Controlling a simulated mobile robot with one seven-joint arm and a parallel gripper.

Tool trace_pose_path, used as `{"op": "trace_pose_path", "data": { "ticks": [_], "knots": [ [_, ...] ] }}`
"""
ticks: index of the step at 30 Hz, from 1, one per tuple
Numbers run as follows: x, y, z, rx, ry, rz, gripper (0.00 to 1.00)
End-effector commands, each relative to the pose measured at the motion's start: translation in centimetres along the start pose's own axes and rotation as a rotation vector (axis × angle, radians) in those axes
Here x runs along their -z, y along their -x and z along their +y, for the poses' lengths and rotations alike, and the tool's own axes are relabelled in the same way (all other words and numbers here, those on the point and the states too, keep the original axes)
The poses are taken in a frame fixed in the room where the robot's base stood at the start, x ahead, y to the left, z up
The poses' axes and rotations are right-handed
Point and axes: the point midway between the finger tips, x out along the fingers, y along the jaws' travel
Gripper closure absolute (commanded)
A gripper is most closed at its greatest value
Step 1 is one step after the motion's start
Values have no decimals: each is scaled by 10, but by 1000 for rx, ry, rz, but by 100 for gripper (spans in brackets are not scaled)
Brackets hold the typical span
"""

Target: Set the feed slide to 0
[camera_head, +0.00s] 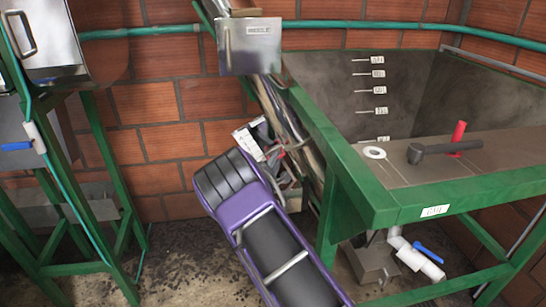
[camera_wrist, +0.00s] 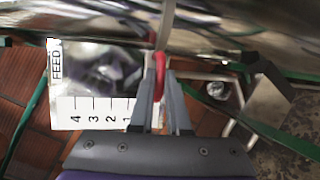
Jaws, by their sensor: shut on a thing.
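The feed slide shows in the wrist view as a red handle (camera_wrist: 159,66) between my fingertips. My gripper (camera_wrist: 161,80) is shut on this handle. A white scale plate (camera_wrist: 64,112) marked FEED lies left of the fingers, with the numbers 4, 3, 2 and 1 running left to right. The handle appears to the right of the 1 mark; any mark beyond it is hidden by my finger. In the head view the white plate (camera_head: 249,141) is at the foot of the sloping elevator, and my gripper (camera_head: 273,154) is beside it, partly hidden by my purple arm.
A green-framed tank (camera_head: 378,205) stands at the right, with a red handle (camera_head: 458,132) and a dark lever on its ledge. A blue-handled valve (camera_head: 428,250) is below. A green stand (camera_head: 110,185) is at the left, with bare floor between.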

Motion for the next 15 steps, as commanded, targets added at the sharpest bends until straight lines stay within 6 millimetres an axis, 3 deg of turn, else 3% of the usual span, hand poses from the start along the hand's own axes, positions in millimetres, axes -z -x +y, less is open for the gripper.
{"op": "trace_pose_path", "data": {
  "ticks": [7,8,12,15],
  "knots": [
    [0,1,-7,12,3,3,100],
    [0,1,-7,13,3,3,82],
    [0,1,-6,12,3,2,57],
    [0,0,-5,10,3,2,55]
  ]
}}
